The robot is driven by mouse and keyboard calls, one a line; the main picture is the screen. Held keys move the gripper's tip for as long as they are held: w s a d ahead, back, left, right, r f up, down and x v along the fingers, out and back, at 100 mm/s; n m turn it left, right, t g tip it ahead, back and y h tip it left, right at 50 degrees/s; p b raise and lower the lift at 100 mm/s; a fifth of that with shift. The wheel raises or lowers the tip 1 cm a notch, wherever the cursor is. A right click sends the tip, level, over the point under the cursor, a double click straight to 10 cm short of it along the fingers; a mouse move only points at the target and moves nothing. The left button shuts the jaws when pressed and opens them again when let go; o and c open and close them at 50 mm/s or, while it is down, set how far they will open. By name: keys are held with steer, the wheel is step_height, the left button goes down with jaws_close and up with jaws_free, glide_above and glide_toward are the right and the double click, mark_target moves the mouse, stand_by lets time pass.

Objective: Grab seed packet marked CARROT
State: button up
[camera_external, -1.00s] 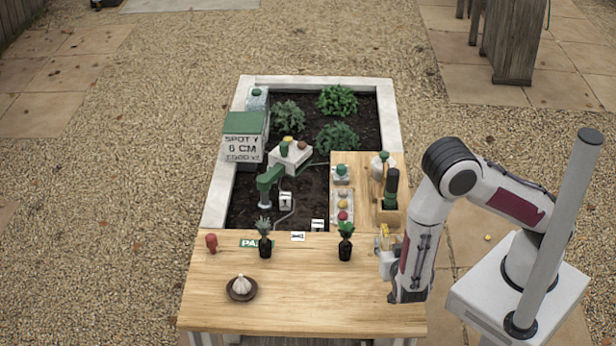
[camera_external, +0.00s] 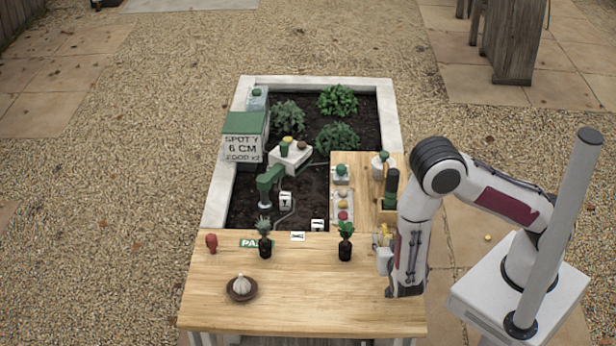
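My gripper (camera_external: 383,241) is at the right edge of the wooden table, small and partly hidden by my own forearm and wrist. Its fingers are too small to tell open from shut. A small yellow thing (camera_external: 387,232) shows right beside it; I cannot tell whether it is touched or held. I cannot read CARROT on anything in view. Small white cards with dark marks lie at the table's back edge (camera_external: 298,236) and just behind it (camera_external: 317,225), too small to read.
Two potted seedlings (camera_external: 265,246) (camera_external: 345,246) stand on the table (camera_external: 310,300). A garlic bulb sits in a brown dish (camera_external: 241,289), with a red object (camera_external: 211,242) behind it. A tall green-and-black bottle (camera_external: 391,188) stands near my arm. The table's front middle is clear.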

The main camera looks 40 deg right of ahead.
steer(key=shift+x, duration=1.35)
jaws_close()
